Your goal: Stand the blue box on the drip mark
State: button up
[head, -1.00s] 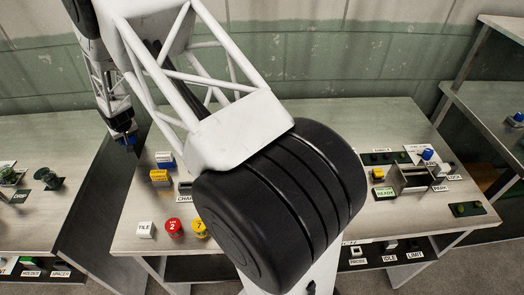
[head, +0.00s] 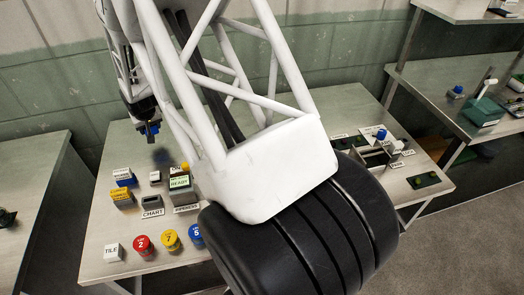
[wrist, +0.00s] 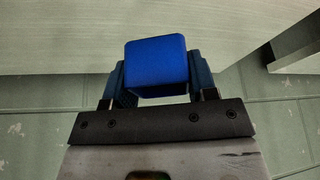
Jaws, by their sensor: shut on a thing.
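My gripper (head: 150,127) is shut on the blue box (wrist: 156,65). In the wrist view, the box sits between the two fingers. In the head view, my gripper hangs above the back left of the middle table, with a bit of the blue box (head: 153,130) showing under it. The box is held clear of the tabletop. A dark smudge (head: 162,157) shows on the table just below it; I cannot tell whether this is a shadow or the drip mark. I cannot make out the drip mark for certain.
On the middle table (head: 105,222) stand a blue-and-white block (head: 124,178), a yellow block (head: 122,197), a grey chart holder (head: 152,203) and a press with a green display (head: 180,183). My arm hides the table's centre.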

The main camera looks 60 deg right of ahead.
jog(key=shift+m+h, duration=0.3)
jog(key=shift+m, duration=0.6)
jog(key=s+d, duration=0.2)
jog(key=s, duration=0.2)
jog(key=s+d, duration=0.2)
jog(key=s, duration=0.2)
jog(key=s+d, duration=0.3)
jog(key=s, duration=0.1)
jog(key=shift+s+r, duration=0.15)
jog(key=shift+s, duration=0.15)
jog(key=s+d, duration=0.1)
jog(key=s, duration=0.4)
jog(key=s+d+m, duration=0.1)
jog(key=s, duration=0.4)
jog(key=s+d+m, duration=0.1)
jog(key=s, duration=0.4)
jog(key=shift+s+d+f+g+h, duration=0.2)
jog(key=shift+d+g+h, duration=0.1)
jog(key=shift+d+g, duration=0.1)
jog(key=shift+w, duration=0.1)
jog(key=shift+f, duration=2.55)
jog(key=shift+f, duration=0.1)
jog(key=o, duration=1)
jog(key=shift+c, duration=0.2)
